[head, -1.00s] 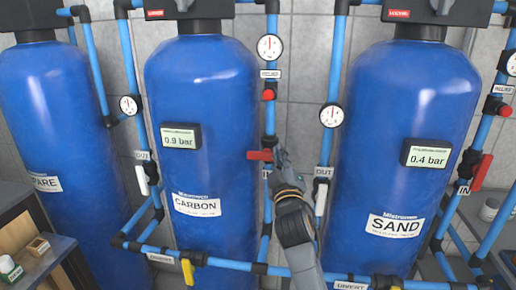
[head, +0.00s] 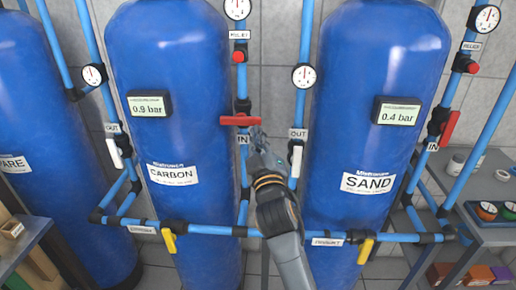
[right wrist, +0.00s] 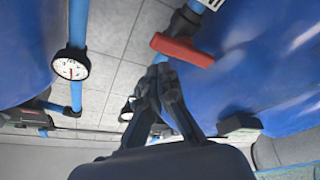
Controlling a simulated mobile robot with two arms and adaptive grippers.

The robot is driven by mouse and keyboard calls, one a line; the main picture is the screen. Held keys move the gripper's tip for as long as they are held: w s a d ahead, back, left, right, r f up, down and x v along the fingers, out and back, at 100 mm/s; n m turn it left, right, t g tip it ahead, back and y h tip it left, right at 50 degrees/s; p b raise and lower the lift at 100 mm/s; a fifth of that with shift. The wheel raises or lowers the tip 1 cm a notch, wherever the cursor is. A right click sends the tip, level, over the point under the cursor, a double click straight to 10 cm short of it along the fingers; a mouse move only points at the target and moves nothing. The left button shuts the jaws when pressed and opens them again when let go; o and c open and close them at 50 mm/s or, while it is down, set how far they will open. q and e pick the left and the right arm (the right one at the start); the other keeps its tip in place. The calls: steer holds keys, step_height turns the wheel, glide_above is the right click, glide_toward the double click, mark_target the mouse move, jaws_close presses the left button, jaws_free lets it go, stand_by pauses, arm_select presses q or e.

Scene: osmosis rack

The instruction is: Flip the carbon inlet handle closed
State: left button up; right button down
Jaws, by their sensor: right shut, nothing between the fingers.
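The carbon inlet handle (head: 240,120) is a red lever. It lies horizontal, across the vertical blue pipe to the right of the CARBON tank (head: 172,110), above the IN label (head: 242,139). My left gripper is not in view.
The SAND tank (head: 375,120) stands right of my arm, and its red inlet handle (head: 449,127) is tilted. A white OUT handle (head: 295,158) hangs close to the right of my gripper. Yellow valve handles (head: 169,240) sit on the low blue pipe. Shelves with small containers stand at both sides.

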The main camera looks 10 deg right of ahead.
steer(key=s, duration=0.6)
steer(key=shift+s+a+f, duration=0.25)
steer(key=shift+a+f, duration=0.15)
